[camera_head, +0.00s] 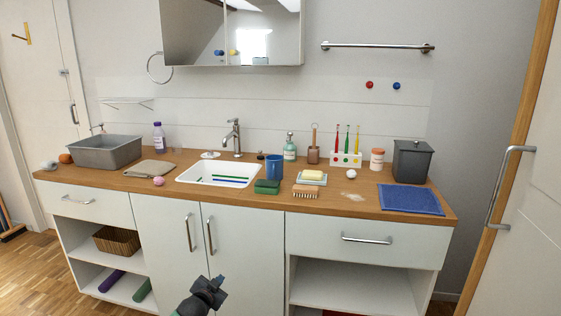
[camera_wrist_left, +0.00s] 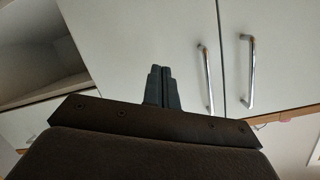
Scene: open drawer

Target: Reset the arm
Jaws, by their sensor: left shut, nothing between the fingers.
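My left gripper (camera_head: 216,286) is low in front of the white cabinet doors in the head view, below the counter. In the left wrist view its two dark fingers (camera_wrist_left: 162,88) are together, with nothing between them. They point toward the white doors, left of the two upright door handles (camera_wrist_left: 227,78). I cannot tell the exact gap to the doors. My right gripper is in neither view.
The wooden counter (camera_head: 110,181) holds a sink (camera_head: 187,179), a blue cup (camera_head: 274,166), a grey basin (camera_head: 105,151) and a blue towel (camera_head: 411,199). The left drawer (camera_head: 90,203) and right drawer (camera_head: 365,243) look shut. Open shelves flank the doors.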

